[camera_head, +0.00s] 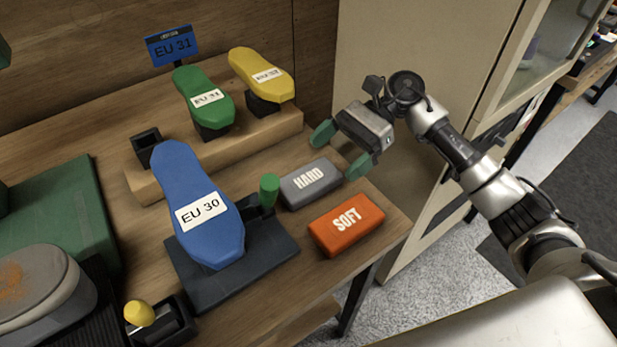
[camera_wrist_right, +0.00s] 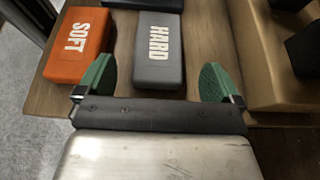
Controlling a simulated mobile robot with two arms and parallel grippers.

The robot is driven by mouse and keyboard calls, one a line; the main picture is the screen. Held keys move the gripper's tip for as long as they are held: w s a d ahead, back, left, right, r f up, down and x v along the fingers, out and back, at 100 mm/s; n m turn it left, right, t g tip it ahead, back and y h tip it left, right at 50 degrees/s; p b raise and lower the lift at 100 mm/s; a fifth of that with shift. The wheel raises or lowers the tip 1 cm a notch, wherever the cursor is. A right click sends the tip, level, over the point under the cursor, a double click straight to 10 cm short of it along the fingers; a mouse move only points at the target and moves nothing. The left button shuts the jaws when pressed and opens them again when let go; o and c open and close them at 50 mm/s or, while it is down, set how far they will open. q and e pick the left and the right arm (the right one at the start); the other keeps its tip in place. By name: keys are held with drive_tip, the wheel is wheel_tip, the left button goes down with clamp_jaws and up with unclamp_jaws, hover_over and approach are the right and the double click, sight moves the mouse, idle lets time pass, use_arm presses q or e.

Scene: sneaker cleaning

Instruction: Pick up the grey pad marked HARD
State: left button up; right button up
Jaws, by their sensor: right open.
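The grey pad marked HARD (camera_head: 311,184) lies flat on the wooden table, label up, just behind the orange pad marked SOFT (camera_head: 346,225). My right gripper (camera_head: 341,149) has green fingertips and is open and empty. It is above and behind the grey pad, toward the table's back right. In the right wrist view the grey pad (camera_wrist_right: 158,48) lies ahead, between the lines of the two open fingertips (camera_wrist_right: 156,84). The left fingertip there is close to the orange pad (camera_wrist_right: 79,46). My left gripper does not show.
A blue EU 30 shoe form (camera_head: 197,205) stands on a dark base (camera_head: 272,262) with a green-topped handle, left of the pads. A wooden step (camera_head: 268,136) carries green and yellow forms behind. A cabinet (camera_head: 432,60) stands at the right.

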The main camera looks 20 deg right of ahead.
sight(315, 175)
drive_tip(key=shift+s+a+f, duration=0.15)
drive_tip(key=shift+a+f, duration=0.05)
drive_tip(key=shift+a, duration=0.15)
drive_tip(key=p+x, duration=0.1)
drive_tip(key=x, duration=0.2)
drive_tip(key=shift+s+a+f, duration=0.1)
drive_tip(key=shift+s, duration=0.05)
drive_tip(key=shift+s+a+f, duration=0.1)
drive_tip(key=shift+a+f, duration=0.15)
drive_tip(key=shift+a, duration=0.15)
use_arm(q)
drive_tip(key=s, duration=0.3)
drive_tip(key=shift+a, duration=0.3)
use_arm(e)
drive_tip(key=c, duration=1.1)
drive_tip(key=shift+r, duration=0.1)
